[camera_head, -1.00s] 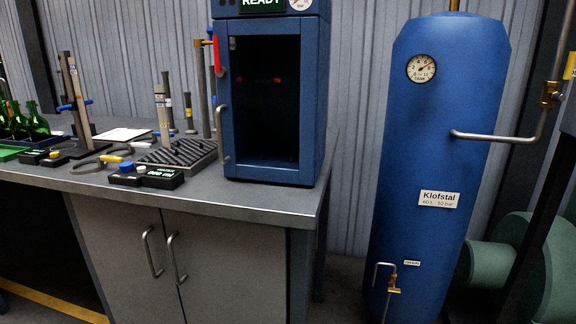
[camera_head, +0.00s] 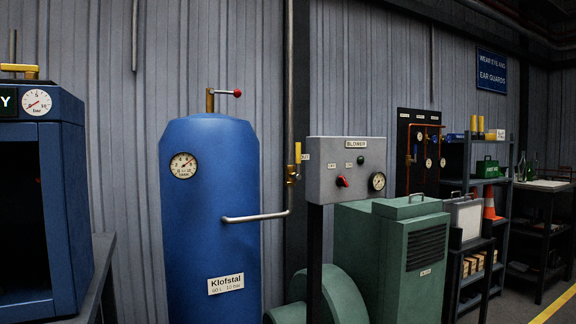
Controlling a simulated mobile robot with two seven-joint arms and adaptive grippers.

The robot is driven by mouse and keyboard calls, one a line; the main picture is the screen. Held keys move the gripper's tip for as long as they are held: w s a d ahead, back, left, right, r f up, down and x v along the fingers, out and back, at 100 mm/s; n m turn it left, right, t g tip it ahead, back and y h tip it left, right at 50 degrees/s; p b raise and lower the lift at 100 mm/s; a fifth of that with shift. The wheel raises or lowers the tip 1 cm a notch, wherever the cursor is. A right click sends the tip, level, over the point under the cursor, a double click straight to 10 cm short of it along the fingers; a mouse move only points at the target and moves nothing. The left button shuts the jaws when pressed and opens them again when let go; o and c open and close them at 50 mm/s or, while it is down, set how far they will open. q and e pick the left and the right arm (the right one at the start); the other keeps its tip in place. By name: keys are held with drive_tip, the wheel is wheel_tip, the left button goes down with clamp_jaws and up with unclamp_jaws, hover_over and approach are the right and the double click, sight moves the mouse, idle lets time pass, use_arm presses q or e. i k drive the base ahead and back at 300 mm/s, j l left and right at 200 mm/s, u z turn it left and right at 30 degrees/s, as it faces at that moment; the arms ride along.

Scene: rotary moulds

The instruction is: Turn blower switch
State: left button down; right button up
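The blower switch (camera_head: 342,181) is a red knob on a grey control box labelled BLOWER (camera_head: 328,200), right of the picture's middle. The box stands on a dark post. A dark round lamp or button sits at its upper right, and a small round gauge (camera_head: 377,181) sits to the right of the knob. The knob looks tilted, but its small labels are too blurred to read. Neither gripper is in view.
A blue Klofstal tank (camera_head: 205,235) with a pipe and yellow-handled valve stands left of the box. A blue cabinet (camera_head: 70,190) is at far left. Shelves (camera_head: 490,215) line the right wall.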

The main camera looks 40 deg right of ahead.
sight(341, 181)
drive_tip(key=z, duration=1.75)
